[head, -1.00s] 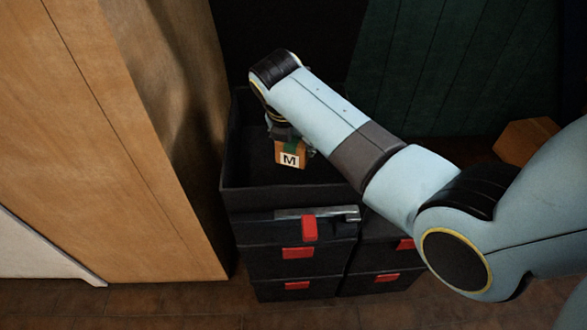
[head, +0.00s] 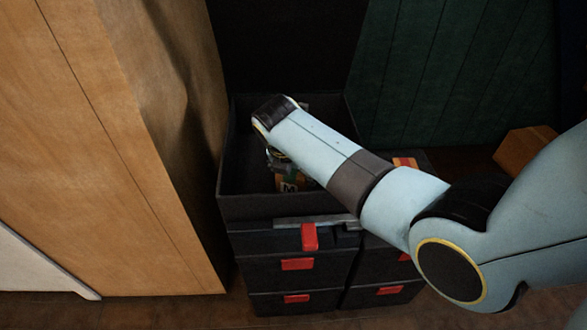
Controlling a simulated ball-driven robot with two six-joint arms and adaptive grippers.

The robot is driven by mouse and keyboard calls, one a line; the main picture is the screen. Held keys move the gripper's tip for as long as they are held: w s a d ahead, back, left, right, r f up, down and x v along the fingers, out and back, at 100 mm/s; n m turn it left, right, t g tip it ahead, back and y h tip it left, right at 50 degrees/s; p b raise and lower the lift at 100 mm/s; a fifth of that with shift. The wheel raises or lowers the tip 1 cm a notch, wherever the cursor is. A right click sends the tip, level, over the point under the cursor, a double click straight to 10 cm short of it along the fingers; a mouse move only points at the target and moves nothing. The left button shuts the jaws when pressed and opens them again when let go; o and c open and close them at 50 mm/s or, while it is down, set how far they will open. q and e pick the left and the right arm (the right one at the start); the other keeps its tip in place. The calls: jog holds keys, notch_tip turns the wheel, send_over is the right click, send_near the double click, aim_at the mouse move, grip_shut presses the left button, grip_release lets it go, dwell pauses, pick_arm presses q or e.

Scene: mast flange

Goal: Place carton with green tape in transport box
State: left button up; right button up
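The carton (head: 288,186) is small and orange-brown with a green tape strip and a label marked M. It is low inside the black open transport box (head: 240,205), partly hidden by my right arm and the box's front wall. My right gripper (head: 284,171) is at the carton's top, inside the box. Its fingers are mostly hidden under the wrist, and I cannot tell whether they still grip the carton. My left gripper is not in view.
Dark drawers with red handles (head: 309,237) stand below the box. A tall wooden cabinet (head: 120,150) is close on the left. An orange-brown block (head: 524,149) lies at the right. A dark green panel (head: 430,90) stands behind.

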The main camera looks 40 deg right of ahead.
jog(key=shift+o, duration=0.8)
jog(key=shift+r, duration=0.25)
jog(key=p+v, duration=0.4)
jog(key=v, duration=0.8)
jog(key=shift+f, duration=0.2)
